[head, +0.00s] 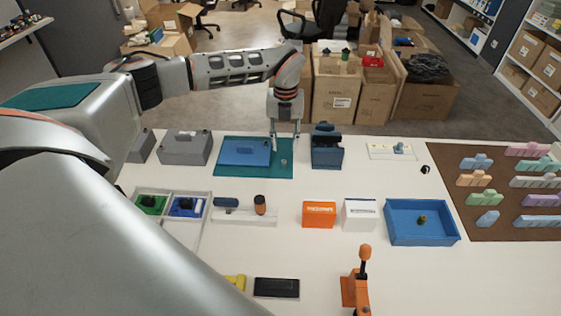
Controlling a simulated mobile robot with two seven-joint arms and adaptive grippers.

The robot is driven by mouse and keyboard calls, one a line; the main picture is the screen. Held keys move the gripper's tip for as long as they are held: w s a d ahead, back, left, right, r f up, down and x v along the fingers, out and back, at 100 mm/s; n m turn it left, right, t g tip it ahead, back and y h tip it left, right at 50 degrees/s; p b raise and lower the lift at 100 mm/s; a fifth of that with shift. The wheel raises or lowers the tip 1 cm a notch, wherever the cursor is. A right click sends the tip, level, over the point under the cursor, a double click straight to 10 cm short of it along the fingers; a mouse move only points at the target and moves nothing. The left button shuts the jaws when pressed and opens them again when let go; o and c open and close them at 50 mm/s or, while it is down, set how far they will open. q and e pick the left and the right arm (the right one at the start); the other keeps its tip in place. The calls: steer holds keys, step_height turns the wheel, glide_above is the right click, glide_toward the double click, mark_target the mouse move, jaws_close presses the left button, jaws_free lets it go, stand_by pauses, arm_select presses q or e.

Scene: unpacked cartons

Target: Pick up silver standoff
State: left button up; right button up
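A small silver standoff (284,162) appears to stand on the teal mat (283,173), just right of a blue plate. It is tiny in this view, so its details are unclear. My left gripper (285,143) hangs pointing down over the back edge of the mat, just above and behind the standoff. Its two fingers are apart with nothing seen between them. My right gripper is not in view.
A blue plate (244,152) lies on the mat's left. A dark blue holder (327,152) stands close to the mat's right. Grey boxes (185,148) stand left. Orange (319,214) and white (359,214) boxes and a blue tray (398,236) sit nearer. White table is clear between them.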

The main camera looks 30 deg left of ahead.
mark_target(284, 160)
arm_select(q)
steer(key=shift+s+f+p, duration=0.1)
steer(key=shift+f+p, duration=0.25)
steer(key=shift+f, duration=3.25)
jaws_close()
